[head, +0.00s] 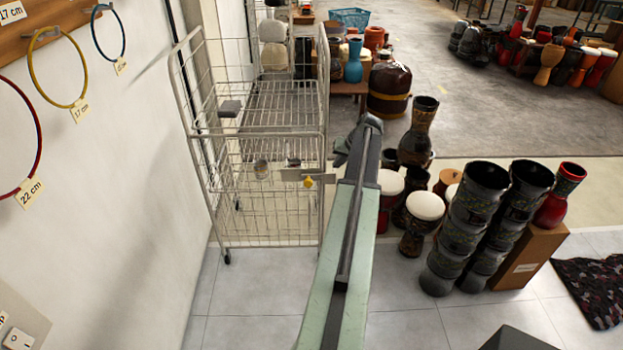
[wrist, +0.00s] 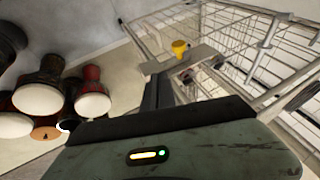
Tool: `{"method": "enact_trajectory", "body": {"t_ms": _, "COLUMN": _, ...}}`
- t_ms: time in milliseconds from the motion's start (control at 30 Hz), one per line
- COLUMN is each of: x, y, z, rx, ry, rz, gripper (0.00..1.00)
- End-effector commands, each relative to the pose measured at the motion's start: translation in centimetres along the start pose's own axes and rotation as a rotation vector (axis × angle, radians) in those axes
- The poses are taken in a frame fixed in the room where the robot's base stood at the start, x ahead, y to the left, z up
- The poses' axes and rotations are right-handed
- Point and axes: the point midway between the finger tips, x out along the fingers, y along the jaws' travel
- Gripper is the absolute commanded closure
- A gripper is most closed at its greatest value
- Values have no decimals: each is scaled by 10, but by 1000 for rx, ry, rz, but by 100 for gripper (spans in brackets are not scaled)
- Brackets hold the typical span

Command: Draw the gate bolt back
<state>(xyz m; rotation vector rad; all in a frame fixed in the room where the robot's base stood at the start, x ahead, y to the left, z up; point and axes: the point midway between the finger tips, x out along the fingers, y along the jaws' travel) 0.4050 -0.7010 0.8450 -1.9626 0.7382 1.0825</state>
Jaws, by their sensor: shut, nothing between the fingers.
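The gate bolt shows as a pale bar and plate (head: 292,174) with a yellow knob (head: 309,182) on the front of a wire cage trolley (head: 272,205), near its right post. In the wrist view the yellow knob (wrist: 180,48) stands up from the grey bolt plate (wrist: 196,58), just past my fingers. My gripper (head: 344,151) is at the far end of my arm, right of the trolley's right post. In the wrist view my gripper (wrist: 164,88) is shut and empty, its dark fingers close below the knob. I cannot tell whether they touch the plate.
A white wall with hanging hoops (head: 58,66) stands left of the trolley. Several goblet drums (head: 424,207) and dark stacked drums (head: 485,215) stand on the floor to the right of my arm. The tiled floor (head: 255,285) before the trolley is clear.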

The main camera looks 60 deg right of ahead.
Motion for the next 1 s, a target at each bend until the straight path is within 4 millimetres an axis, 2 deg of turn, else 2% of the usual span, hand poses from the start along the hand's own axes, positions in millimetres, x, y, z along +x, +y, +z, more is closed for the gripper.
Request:
{"method": "enact_trajectory", "body": {"t_ms": 167, "x": 6, "y": -8, "z": 1, "rx": -9, "ry": -4, "rz": -3, "gripper": 100}}
{"method": "enact_trajectory", "body": {"t_ms": 267, "x": 20, "y": -9, "z": 2, "rx": -12, "ry": -5, "rz": -4, "gripper": 100}}
{"method": "enact_trajectory", "body": {"t_ms": 700, "x": 117, "y": -11, "z": 4, "rx": -16, "ry": -7, "rz": -6, "gripper": 100}}
{"method": "enact_trajectory", "body": {"t_ms": 833, "x": 125, "y": -30, "z": 8, "rx": -17, "ry": -8, "rz": -5, "gripper": 100}}
{"method": "enact_trajectory", "body": {"t_ms": 1000, "x": 133, "y": -40, "z": 9, "rx": -16, "ry": -7, "rz": -5, "gripper": 100}}
